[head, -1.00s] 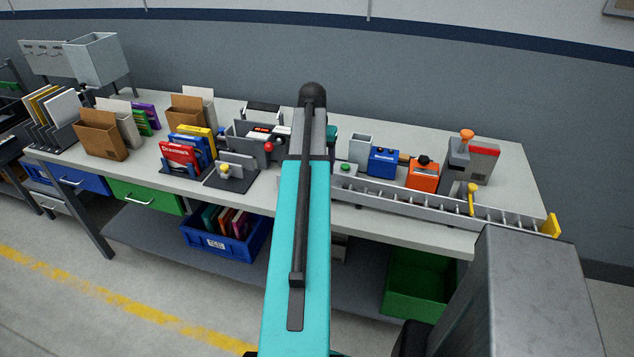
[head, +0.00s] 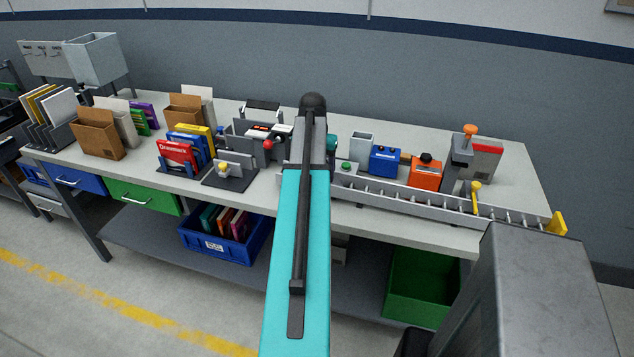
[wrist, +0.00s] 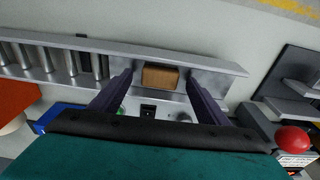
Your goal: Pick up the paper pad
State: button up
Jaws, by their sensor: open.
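My gripper (wrist: 160,78) is open in the wrist view, with its two dark fingers apart. A small brown block (wrist: 160,77) shows between and beyond the fingertips, at the end of a grey roller track (wrist: 66,62). I cannot tell whether this block is the paper pad, nor whether the fingers touch it. In the head view my arm covers that end of the track, and my gripper cannot be made out there. No other thing is clearly a paper pad.
On the bench (head: 512,190) stand an orange box (head: 424,175), a blue box (head: 384,162), a grey clamp (head: 458,160) and the roller track (head: 430,200). Book holders and cardboard files (head: 97,135) fill the left. A red knob (wrist: 292,139) is near my gripper's right side.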

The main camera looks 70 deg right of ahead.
jog(key=shift+f, duration=0.3)
dwell(0.4)
jog(key=c, duration=1.1)
